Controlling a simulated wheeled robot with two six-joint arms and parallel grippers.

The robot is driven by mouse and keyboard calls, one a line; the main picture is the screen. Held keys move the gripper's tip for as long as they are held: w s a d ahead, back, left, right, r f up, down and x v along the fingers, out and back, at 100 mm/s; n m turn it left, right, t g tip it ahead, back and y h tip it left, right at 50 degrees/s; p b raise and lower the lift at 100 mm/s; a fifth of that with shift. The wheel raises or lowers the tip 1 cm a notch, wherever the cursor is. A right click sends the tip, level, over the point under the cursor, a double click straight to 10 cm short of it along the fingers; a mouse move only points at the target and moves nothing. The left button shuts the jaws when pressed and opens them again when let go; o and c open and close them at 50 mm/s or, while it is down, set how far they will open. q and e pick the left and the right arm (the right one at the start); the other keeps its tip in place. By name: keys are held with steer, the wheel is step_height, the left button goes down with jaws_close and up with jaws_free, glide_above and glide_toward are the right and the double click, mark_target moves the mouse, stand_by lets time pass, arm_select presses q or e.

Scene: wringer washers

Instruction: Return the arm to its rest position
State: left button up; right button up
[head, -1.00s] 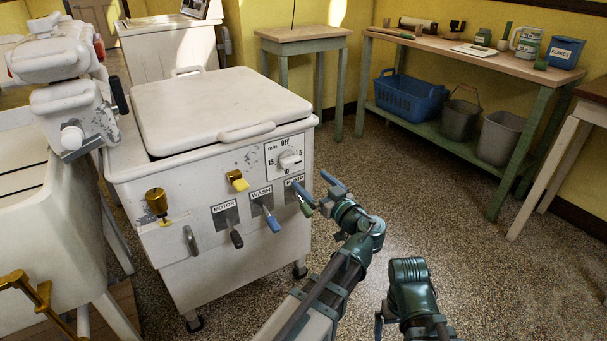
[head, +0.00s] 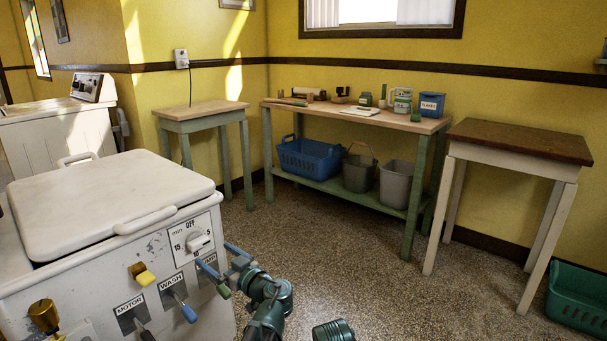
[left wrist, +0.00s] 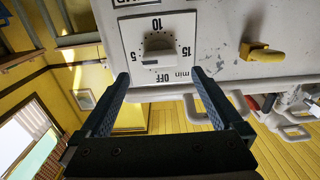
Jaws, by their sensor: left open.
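My left gripper (head: 222,266) is open and empty in front of the white washer's (head: 60,290) front panel, at its right side. In the head view it hides part of the rightmost lever and its label. In the left wrist view, the two fingertips (left wrist: 160,73) are spread just short of the timer dial (left wrist: 160,48), which shows between and beyond them. The dial also shows in the head view (head: 198,242), above the gripper. Only a green piece of my right arm (head: 333,330) shows at the bottom edge; its gripper is out of frame.
The blue-handled WASH lever (head: 187,312) and a yellow knob (head: 143,275) stick out left of the gripper. A workbench (head: 440,126) with a blue basket (head: 310,160) and grey buckets stands behind. A dark-topped table (head: 520,142) is at right. The floor between is clear.

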mark_target(202, 246)
arm_select(q)
steer(key=x, duration=0.8)
steer(key=shift+w+a, duration=0.25)
steer(key=shift+a, duration=0.05)
steer(key=v, duration=1.4)
steer(key=x, duration=1.3)
steer(key=shift+w+a, duration=0.4)
steer(key=shift+a, duration=0.05)
steer(key=n, duration=0.4)
steer(key=shift+s, duration=0.1)
steer(key=v, duration=1.4)
